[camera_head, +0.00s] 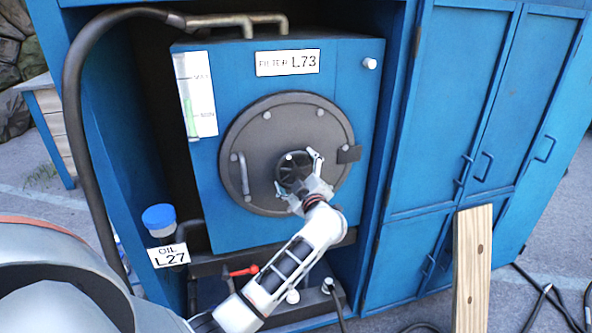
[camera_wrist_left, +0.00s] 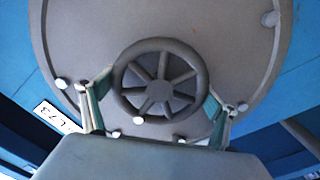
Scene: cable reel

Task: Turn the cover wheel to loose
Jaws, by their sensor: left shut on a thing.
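The cover wheel (camera_head: 292,168) is a small dark spoked handwheel at the middle of a round grey cover (camera_head: 262,118) on the blue filter box. My left gripper (camera_head: 297,176) is at the wheel, with one finger on each side of its rim. In the left wrist view the wheel (camera_wrist_left: 160,80) sits between the two fingers of my left gripper (camera_wrist_left: 158,105), which are shut on it. The gripper hides the lower right part of the wheel in the head view. My right gripper is not in view.
The cover has a bar handle (camera_head: 244,174) and a dark hinge block (camera_head: 349,154). A blue-capped oil jar (camera_head: 159,219) and a red valve lever (camera_head: 243,271) are below left. A wooden plank (camera_head: 472,270) stands at the right by the blue cabinet doors (camera_head: 465,110).

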